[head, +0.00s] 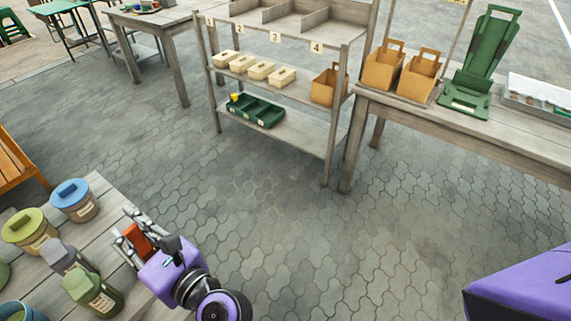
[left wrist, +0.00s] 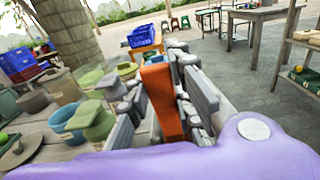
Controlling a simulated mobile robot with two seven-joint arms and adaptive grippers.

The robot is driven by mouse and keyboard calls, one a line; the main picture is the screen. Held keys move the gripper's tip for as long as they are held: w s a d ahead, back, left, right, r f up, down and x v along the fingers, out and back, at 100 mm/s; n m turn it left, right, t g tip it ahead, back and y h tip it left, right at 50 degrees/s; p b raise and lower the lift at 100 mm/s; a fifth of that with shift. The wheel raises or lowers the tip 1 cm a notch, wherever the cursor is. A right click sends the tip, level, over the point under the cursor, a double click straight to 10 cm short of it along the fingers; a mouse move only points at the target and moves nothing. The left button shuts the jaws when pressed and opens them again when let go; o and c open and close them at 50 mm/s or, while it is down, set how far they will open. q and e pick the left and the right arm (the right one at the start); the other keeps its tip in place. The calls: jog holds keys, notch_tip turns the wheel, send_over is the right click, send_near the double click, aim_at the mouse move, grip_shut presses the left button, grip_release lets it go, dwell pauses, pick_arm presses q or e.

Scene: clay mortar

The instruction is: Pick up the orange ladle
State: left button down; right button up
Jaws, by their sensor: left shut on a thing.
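My left gripper (head: 130,230) is at the right edge of the wooden table at the lower left. It is shut on an orange piece, the orange ladle (head: 139,238), of which only a flat, bar-like part shows between the fingers. In the left wrist view the ladle (left wrist: 160,97) stands between the grey fingers of the gripper (left wrist: 165,85). The rest of the ladle is hidden, and I cannot tell whether it touches the table. My right gripper is not in view.
On the wooden table (head: 103,189), lidded jars stand close to the left gripper: a blue-lidded jar (head: 75,200), a yellow-green one (head: 28,230), a grey one (head: 68,256) and a green one (head: 92,293). A shelf rack (head: 330,145) stands beyond open paving.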

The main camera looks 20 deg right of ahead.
pick_arm(q)
jog(key=shift+r, duration=0.1)
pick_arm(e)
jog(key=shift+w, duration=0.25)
pick_arm(q)
notch_tip(320, 180, up, 9)
jog(key=shift+r, duration=0.4)
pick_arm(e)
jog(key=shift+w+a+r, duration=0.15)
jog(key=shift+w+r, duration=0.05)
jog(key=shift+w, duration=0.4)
pick_arm(q)
jog(key=c, duration=2.3)
grip_release()
grip_shut()
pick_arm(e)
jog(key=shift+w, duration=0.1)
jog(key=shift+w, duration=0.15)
